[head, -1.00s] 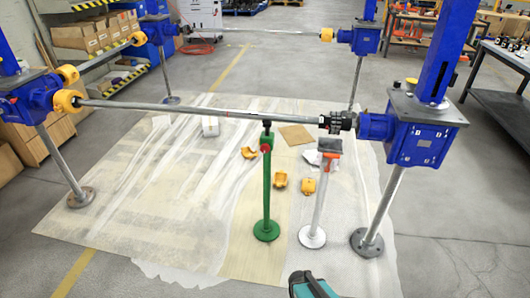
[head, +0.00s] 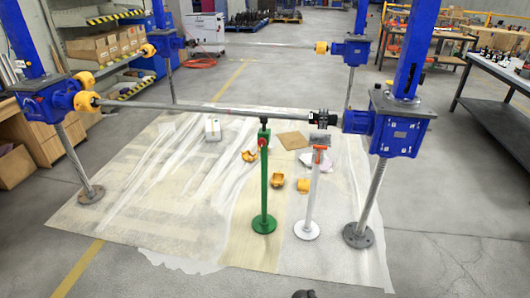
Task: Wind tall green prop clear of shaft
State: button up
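The tall green prop (head: 264,185) stands upright on its round green base in the head view. It has a red part on its side near the top. Its dark head (head: 264,122) is right under the long grey shaft (head: 200,108); I cannot tell whether they touch. The shaft runs between a yellow-capped blue gearbox on the left and a dark coupling (head: 322,117) on the right. My gripper is not in view; only a small dark tip, apparently mine, shows at the bottom edge.
A shorter white prop (head: 311,190) with an orange collar stands close right of the green one. Yellow covers (head: 277,182) and a cardboard piece (head: 292,140) lie behind on the floor sheet (head: 150,210). Blue gearboxes (head: 385,125) on posts flank it. The front floor is clear.

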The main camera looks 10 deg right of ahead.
aim_at(262, 141)
jog(key=k, duration=0.65)
jog(key=u, duration=0.45)
jog(key=i, duration=0.8)
jog(key=u, duration=0.5)
jog(key=i, duration=1.75)
jog(key=z, duration=1.05)
jog(key=i, duration=0.7)
jog(key=z, duration=0.45)
